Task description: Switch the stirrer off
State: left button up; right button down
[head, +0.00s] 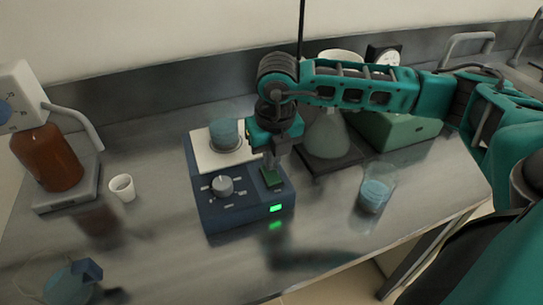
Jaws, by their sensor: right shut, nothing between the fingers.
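The stirrer (240,208) is a dark blue box with a white top plate, standing on the metal bench left of centre. A beaker of blue liquid (225,134) stands on its plate. A grey knob (222,186) with marks around it is on its sloped front panel. A small green light (275,209) is lit at the front right. My right gripper (271,174) is shut and empty, pointing down over the panel's right side, right of the knob. It hides that part of the panel; I cannot tell whether it touches. My left gripper is not in view.
A flask (325,135) on a dark base and a green box (400,128) stand behind right. A beaker of blue liquid (376,190) stands right. A brown bottle (48,158) and a white cup (122,187) are left. The bench before the stirrer is clear.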

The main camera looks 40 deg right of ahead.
jog(key=shift+w+f+b, duration=0.1)
jog(key=shift+f+b, duration=0.3)
jog(key=shift+b, duration=0.2)
jog(key=shift+r, duration=0.1)
jog(key=shift+s, duration=0.4)
jog(key=shift+s+a, duration=0.2)
jog(key=shift+s, duration=0.25)
jog(key=shift+w+r, duration=0.1)
jog(key=shift+r, duration=0.05)
